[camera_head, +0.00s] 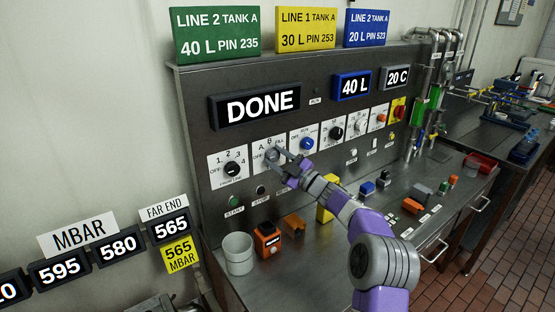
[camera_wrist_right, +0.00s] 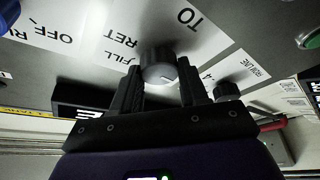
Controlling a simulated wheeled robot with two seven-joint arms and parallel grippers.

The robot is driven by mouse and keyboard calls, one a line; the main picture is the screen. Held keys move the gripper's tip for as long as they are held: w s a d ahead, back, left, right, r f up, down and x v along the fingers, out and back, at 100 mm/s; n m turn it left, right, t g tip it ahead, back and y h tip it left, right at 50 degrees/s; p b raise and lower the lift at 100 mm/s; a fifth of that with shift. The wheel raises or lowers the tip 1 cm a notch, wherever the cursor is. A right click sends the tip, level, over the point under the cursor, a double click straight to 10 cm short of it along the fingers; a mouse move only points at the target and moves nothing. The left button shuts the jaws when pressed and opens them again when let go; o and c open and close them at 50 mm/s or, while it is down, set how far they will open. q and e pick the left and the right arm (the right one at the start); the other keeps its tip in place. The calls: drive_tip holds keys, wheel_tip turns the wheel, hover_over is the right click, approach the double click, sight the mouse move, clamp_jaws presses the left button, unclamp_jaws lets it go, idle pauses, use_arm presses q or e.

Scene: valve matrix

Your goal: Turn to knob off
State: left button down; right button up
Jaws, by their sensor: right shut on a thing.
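The TO knob (camera_head: 272,154) is a grey round knob on a white plate in the row of dials, second from the left. It also shows in the right wrist view (camera_wrist_right: 159,66), with "TO" printed beside it. My right gripper (camera_head: 279,158) reaches up to the knob over the bench. In the wrist view its two black fingers (camera_wrist_right: 160,82) stand on either side of the knob, shut on it. A white mark shows on the knob's face; I cannot tell which label it points at. My left gripper is not in view.
A FROM LINE knob (camera_head: 232,168) sits to the left and a blue knob (camera_head: 307,144) to the right. Above, a display reads DONE (camera_head: 260,105). A grey cup (camera_head: 238,254) and an orange box (camera_head: 267,240) stand on the bench below.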

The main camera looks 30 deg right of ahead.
drive_tip(key=shift+n+g, duration=0.3)
drive_tip(key=shift+n, duration=0.4)
drive_tip(key=shift+y, duration=0.3)
drive_tip(key=o, duration=1.1)
drive_tip(key=shift+c, duration=0.2)
drive_tip(key=v, duration=0.7)
drive_tip(key=shift+s, duration=0.3)
drive_tip(key=shift+d+f, duration=0.1)
